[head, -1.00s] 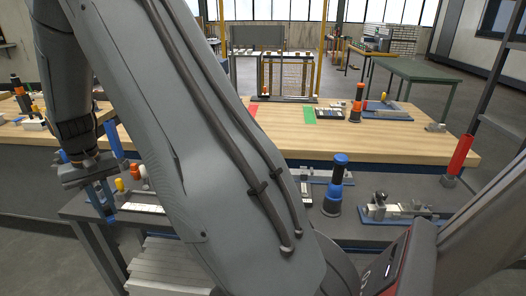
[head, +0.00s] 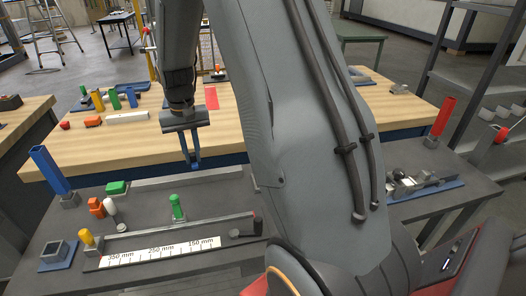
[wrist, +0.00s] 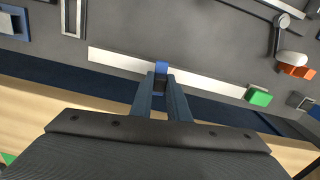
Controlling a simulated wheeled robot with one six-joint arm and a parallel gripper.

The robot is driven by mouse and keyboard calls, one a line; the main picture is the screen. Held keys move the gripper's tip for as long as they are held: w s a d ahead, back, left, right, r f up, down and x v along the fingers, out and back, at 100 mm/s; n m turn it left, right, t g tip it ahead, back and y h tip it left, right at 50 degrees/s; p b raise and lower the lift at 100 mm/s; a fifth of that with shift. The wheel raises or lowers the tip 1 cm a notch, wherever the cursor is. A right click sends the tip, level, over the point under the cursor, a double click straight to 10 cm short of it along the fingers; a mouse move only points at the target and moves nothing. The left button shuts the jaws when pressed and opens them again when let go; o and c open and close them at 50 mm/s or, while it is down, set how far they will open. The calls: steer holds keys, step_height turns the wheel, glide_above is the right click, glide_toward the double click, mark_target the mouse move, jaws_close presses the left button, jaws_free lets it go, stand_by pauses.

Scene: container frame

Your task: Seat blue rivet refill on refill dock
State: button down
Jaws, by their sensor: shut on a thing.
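My gripper (head: 195,163) points down over the back edge of the grey bench, and its two fingers show in the wrist view (wrist: 161,86). It is shut on the blue rivet refill (wrist: 161,67), a small piece with a blue top and a dark lower part. In the head view I cannot tell the refill from the fingers. I cannot tell for certain which fixture is the refill dock. A grey square socket on a blue plate (head: 58,252) stands at the bench's front left. A blue-edged fixture (wrist: 12,22) is at the wrist view's upper left.
A tall blue tube (head: 50,170) stands at the bench's left. A green block (head: 117,187), an orange piece (head: 97,206) and a green-topped peg (head: 177,206) stand on the bench. A ruled strip (head: 160,254) lies in front. My arm hides the bench's middle right.

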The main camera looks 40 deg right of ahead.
steer(key=s+d+m+p, duration=0.1)
steer(key=s+d+p, duration=0.1)
steer(key=s+d, duration=1.2)
steer(key=f+b, duration=0.2)
steer(key=f, duration=0.1)
steer(key=w+d+f+b, duration=0.1)
steer(key=f+b, duration=0.1)
steer(key=shift+d, duration=0.1)
steer(key=shift+f, duration=0.5)
steer(key=shift+s+p, duration=0.1)
steer(key=shift+p, duration=0.35)
steer(key=shift+f+b, duration=0.3)
steer(key=shift+f, duration=0.4)
stand_by(0.8)
steer(key=c, duration=1)
jaws_free()
steer(key=shift+c, duration=0.2)
steer(key=shift+r, duration=0.15)
